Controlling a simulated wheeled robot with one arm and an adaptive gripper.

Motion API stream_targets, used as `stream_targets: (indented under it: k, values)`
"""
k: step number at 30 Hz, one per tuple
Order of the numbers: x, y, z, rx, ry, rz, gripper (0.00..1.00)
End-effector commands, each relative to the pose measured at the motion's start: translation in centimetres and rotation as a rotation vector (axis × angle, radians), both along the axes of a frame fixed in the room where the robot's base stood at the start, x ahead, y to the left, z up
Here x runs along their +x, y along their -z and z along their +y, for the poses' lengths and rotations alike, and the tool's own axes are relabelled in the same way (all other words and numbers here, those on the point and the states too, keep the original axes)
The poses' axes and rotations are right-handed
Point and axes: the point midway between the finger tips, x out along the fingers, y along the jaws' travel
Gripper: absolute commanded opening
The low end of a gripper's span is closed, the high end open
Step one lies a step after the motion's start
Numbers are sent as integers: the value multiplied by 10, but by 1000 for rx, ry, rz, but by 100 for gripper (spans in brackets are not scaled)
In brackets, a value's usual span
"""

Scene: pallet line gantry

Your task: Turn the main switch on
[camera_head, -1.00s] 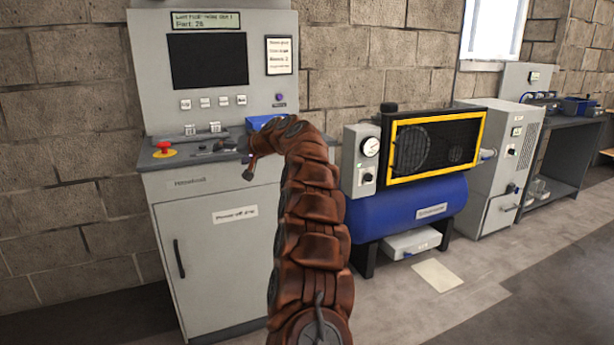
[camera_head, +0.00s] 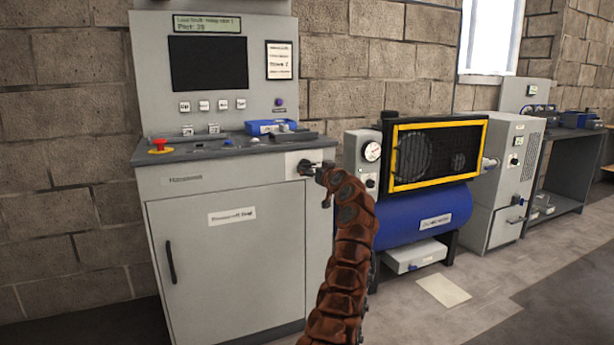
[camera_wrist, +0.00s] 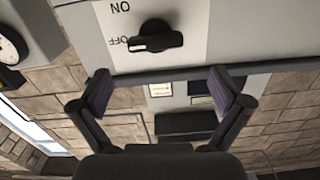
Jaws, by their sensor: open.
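The main switch (camera_wrist: 155,41) is a black rotary knob on a white plate (camera_wrist: 188,15) marked ON and OFF. In the wrist view, which is upside down, the knob lies crosswise and its white mark points toward OFF. In the head view the plate (camera_head: 291,161) is at the upper right of the grey cabinet's front; the knob there is hard to tell from my gripper (camera_head: 318,172). My gripper is open and empty in front of the plate. In the wrist view its two fingers (camera_wrist: 160,78) are spread apart, with the knob beyond the gap and no visible contact.
The grey cabinet (camera_head: 235,260) has a worktop with a red emergency button (camera_head: 160,145) and a blue tray (camera_head: 268,127). A blue compressor (camera_head: 412,212) stands close at its right. Open floor lies in front.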

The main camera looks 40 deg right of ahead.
Motion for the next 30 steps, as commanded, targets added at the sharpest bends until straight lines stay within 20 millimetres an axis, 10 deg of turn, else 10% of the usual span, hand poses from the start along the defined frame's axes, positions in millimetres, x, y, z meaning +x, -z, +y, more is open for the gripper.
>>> stream_targets:
  k: [30]
  values:
    - [31,8,-18,-77,13,-8,100]
